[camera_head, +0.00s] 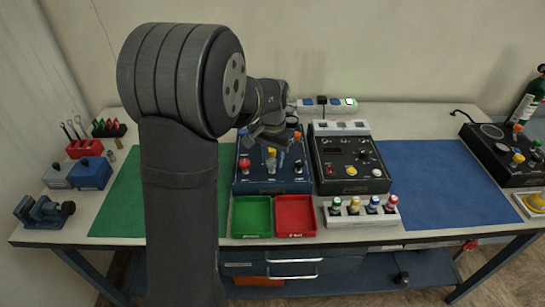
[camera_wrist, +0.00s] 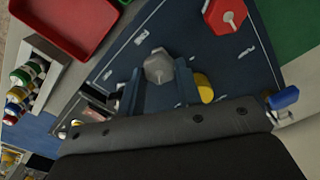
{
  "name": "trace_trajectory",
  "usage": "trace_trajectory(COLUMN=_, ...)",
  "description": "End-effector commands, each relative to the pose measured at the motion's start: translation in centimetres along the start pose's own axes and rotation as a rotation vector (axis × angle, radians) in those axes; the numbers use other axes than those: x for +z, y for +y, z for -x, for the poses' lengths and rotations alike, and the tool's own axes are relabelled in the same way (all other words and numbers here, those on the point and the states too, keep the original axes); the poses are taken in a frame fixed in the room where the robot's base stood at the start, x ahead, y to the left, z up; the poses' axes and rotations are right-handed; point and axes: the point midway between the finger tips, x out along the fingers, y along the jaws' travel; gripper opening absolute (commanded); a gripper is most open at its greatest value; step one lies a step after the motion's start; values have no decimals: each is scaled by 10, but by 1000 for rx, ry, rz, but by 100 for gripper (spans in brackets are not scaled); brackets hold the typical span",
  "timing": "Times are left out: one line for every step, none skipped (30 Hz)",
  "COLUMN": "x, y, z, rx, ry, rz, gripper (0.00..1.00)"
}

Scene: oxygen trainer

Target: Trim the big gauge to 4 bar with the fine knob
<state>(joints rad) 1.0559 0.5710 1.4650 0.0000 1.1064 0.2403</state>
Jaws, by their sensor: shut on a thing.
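My gripper (camera_head: 269,146) points down over the blue panel (camera_head: 243,183) in the middle of the table. In the wrist view, its two fingers (camera_wrist: 160,78) stand on either side of a grey faceted knob (camera_wrist: 158,66) and are shut on it. A red knob (camera_wrist: 226,14) and a yellow knob (camera_wrist: 203,88) are close by on the same panel. I cannot make out a big gauge on this panel; my arm and gripper hide part of it. No needle reading is legible.
A black panel (camera_head: 348,158) stands right of the blue one. Green (camera_head: 236,217) and red (camera_head: 296,216) trays and a vial rack (camera_head: 342,219) lie in front. A black panel with a round dial (camera_head: 491,131) is far right. The blue mat (camera_head: 440,180) is clear.

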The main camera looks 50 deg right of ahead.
Motion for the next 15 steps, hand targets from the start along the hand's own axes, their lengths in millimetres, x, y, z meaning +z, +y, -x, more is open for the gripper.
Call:
trace_trajectory(x=-1, y=0, z=1, rx=-1, ry=3, rz=-6, gripper=9)
trace_trajectory(x=-1, y=0, z=1, rx=-1, ry=3, rz=-9, gripper=9)
trace_trajectory(x=-1, y=0, z=1, rx=-1, ry=3, rz=-12, gripper=9)
trace_trajectory(x=-1, y=0, z=1, rx=-1, ry=3, rz=-13, gripper=9)
trace_trajectory(x=-1, y=0, z=1, rx=-1, ry=3, rz=-14, gripper=9)
trace_trajectory(x=-1, y=0, z=1, rx=-1, ry=3, rz=-15, gripper=9)
trace_trajectory(x=-1, y=0, z=1, rx=-1, ry=3, rz=-15, gripper=9)
trace_trajectory(x=-1, y=0, z=1, rx=-1, ry=3, rz=-15, gripper=9)
trace_trajectory(x=-1, y=0, z=1, rx=-1, ry=3, rz=-15, gripper=9)
trace_trajectory(x=-1, y=0, z=1, rx=-1, ry=3, rz=-14, gripper=9)
trace_trajectory(x=-1, y=0, z=1, rx=-1, ry=3, rz=-14, gripper=9)
trace_trajectory(x=-1, y=0, z=1, rx=-1, ry=3, rz=-14, gripper=9)
trace_trajectory(x=-1, y=0, z=1, rx=-1, ry=3, rz=-14, gripper=9)
trace_trajectory(x=-1, y=0, z=1, rx=-1, ry=3, rz=-14, gripper=9)
trace_trajectory(x=-1, y=0, z=1, rx=-1, ry=3, rz=-14, gripper=39)
